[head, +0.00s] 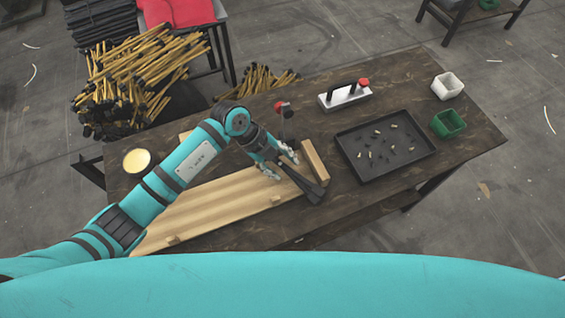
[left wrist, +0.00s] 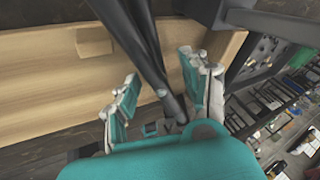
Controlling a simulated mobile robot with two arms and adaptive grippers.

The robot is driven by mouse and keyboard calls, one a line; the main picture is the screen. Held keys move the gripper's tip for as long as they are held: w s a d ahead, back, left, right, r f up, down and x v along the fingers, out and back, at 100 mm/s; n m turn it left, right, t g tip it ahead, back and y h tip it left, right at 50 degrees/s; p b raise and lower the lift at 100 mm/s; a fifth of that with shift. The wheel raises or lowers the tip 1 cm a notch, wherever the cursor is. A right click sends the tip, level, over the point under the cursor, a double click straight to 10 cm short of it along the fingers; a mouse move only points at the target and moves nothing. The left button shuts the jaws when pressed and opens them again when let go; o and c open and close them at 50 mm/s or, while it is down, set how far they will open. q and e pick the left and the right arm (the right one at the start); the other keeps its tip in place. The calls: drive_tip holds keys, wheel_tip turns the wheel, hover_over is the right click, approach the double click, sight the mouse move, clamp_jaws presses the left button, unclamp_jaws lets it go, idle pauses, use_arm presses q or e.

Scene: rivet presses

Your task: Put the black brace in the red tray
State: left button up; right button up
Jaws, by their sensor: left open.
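The black brace (head: 308,188) lies across the right end of a light wooden board (head: 215,208) on the dark table. In the left wrist view the brace (left wrist: 130,35) shows as dark bars running down between the fingers. My left gripper (head: 283,167) is open around the brace's upper part, with a finger on each side; I cannot tell whether they touch it. The left gripper also shows in the left wrist view (left wrist: 162,95). A red tray (head: 180,12) stands on a stand at the top left, cut off by the picture edge. My right gripper is not in view.
A black tray (head: 372,181) with several small rivets lies right of the brace. Piled yellow-handled tools (head: 140,75) stand at the left, before the red tray.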

sight(281, 162)
use_arm(q)
clamp_jaws()
idle(0.3)
idle(0.3)
drive_tip(key=shift+w+r, duration=0.1)
drive_tip(key=shift+r, duration=0.45)
wheel_tip(281, 162, up, 2)
drive_tip(key=shift+r+b, duration=0.15)
drive_tip(key=shift+b, duration=0.2)
drive_tip(key=s+a+r+b, duration=0.1)
drive_tip(key=s+a, duration=0.1)
drive_tip(key=s, duration=1.4)
drive_tip(key=shift+r+b, duration=0.3)
drive_tip(key=shift+b, duration=0.1)
